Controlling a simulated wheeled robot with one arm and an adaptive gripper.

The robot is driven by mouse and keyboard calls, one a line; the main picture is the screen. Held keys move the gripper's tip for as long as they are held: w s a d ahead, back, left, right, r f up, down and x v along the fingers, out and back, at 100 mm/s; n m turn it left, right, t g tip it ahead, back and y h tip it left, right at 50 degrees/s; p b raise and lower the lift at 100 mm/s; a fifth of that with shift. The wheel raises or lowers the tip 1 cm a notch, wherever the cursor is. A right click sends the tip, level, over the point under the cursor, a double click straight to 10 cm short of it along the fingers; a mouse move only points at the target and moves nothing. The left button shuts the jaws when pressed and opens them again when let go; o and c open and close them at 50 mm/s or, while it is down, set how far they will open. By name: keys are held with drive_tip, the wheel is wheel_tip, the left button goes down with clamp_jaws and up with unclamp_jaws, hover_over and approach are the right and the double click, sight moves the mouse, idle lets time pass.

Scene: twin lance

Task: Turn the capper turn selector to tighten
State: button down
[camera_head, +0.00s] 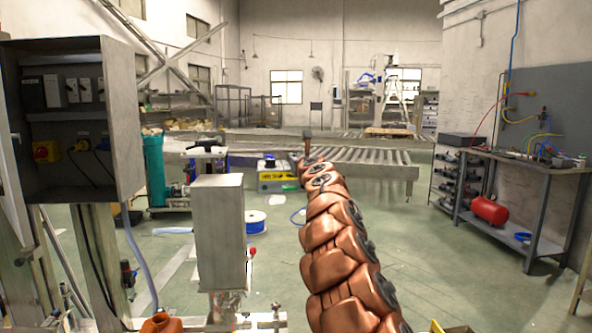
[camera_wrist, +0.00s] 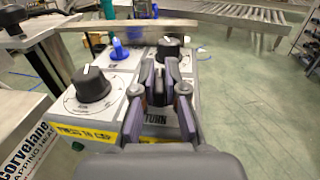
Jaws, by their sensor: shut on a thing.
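In the wrist view my gripper (camera_wrist: 171,82) is shut over the front right of a light grey control panel (camera_wrist: 124,72), just behind a yellow label reading TURN (camera_wrist: 155,119). A dark knob, the turn selector (camera_wrist: 172,70), sits between the fingers and is mostly hidden by them. Its pointer and the setting it is at cannot be read. In the head view my copper arm reaches forward, and the gripper itself cannot be made out.
On the panel, a black dial knob (camera_wrist: 93,84) stands left of my gripper, another black knob (camera_wrist: 168,48) behind it, and a blue part (camera_wrist: 118,48) at the back left. A grey electrical cabinet (camera_head: 65,70) is at left in the head view. Open floor (camera_head: 430,250) lies at right.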

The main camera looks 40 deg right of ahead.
drive_tip(key=n+t+y, duration=0.1)
drive_tip(key=n+y, duration=0.1)
drive_tip(key=y, duration=0.1)
drive_tip(key=shift+d, duration=0.15)
drive_tip(key=shift+n+t+y+p, duration=0.55)
drive_tip(key=shift+n+y, duration=0.25)
drive_tip(key=shift+y, duration=0.3)
drive_tip(key=shift+n+y, duration=0.4)
drive_tip(key=shift+y, duration=0.3)
drive_tip(key=c, duration=1.2)
unclamp_jaws()
drive_tip(key=shift+s, duration=0.1)
drive_tip(key=shift+s+a, duration=0.25)
drive_tip(key=shift+s, duration=1.7)
drive_tip(key=shift+s+a, duration=0.2)
drive_tip(key=shift+s, duration=1.8)
drive_tip(key=shift+s+a, duration=0.25)
drive_tip(key=shift+s, duration=1.7)
